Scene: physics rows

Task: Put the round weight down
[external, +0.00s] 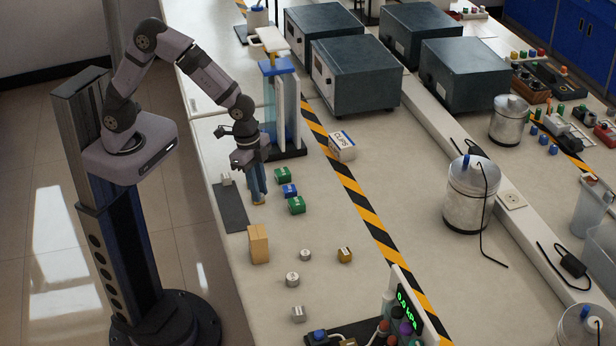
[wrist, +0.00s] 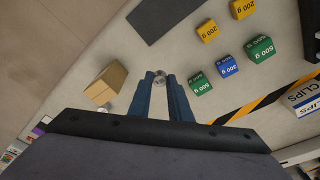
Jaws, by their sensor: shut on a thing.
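My gripper (external: 257,196) points down over the bench near its left edge, and its two blue fingers also show in the wrist view (wrist: 162,82). In the external view the fingertips are low, close to the bench top. I cannot tell whether the weight touches the bench. A dark grey mat (external: 229,208) lies flat just left of my gripper, and it shows at the top of the wrist view (wrist: 165,14).
Green and blue block weights (external: 289,190) stand close to the right of my gripper. A wooden block (external: 258,245) stands in front. Loose round weights (external: 293,280) and a brass piece (external: 345,255) lie farther forward. A clips box (external: 341,147) and a blue-topped stand (external: 278,68) are behind.

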